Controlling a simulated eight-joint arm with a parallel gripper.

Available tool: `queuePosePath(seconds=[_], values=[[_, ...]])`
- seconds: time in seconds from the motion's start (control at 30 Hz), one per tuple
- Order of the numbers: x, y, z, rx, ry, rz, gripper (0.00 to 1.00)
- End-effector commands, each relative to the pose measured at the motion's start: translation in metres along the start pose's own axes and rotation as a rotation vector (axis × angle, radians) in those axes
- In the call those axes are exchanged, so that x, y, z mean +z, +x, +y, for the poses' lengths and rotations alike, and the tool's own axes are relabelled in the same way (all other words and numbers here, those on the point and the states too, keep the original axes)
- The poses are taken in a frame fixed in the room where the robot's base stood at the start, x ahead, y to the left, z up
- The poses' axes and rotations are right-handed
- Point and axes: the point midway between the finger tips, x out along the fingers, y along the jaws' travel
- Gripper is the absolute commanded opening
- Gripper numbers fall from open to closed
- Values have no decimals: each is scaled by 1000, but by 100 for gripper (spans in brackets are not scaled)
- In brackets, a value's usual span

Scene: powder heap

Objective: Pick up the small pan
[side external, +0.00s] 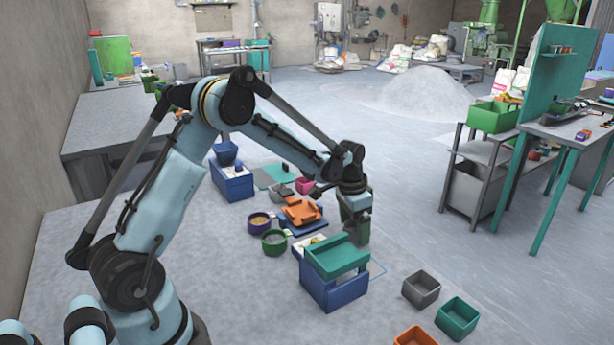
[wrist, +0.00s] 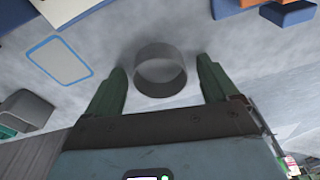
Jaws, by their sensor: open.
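In the wrist view a small round grey pan (wrist: 160,91), ring-like with a shallow wall, stands on the grey surface between my two green fingers. My gripper (wrist: 162,67) is open, with one finger on each side of it. A narrow gap shows on both sides, so the fingers look apart from its wall. In the side view my gripper (side external: 355,226) points down just behind the green tray; the grey pan is hidden there.
The green tray (side external: 338,262) on a blue box (side external: 335,292) stands close in front of my gripper. Grey (side external: 421,291), green (side external: 457,320) and orange (side external: 416,338) bins sit at right. Purple (side external: 260,224) and green (side external: 274,244) pots stand left. A blue-outlined rectangle (wrist: 60,62) is beside the pan.

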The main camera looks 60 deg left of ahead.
Motion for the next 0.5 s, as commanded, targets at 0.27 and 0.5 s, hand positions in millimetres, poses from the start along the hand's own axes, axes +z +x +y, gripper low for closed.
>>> queuePosePath(seconds=[0.27,0.5], values=[[0,1,0,0,0,0,81],[0,1,0,0,0,0,44]])
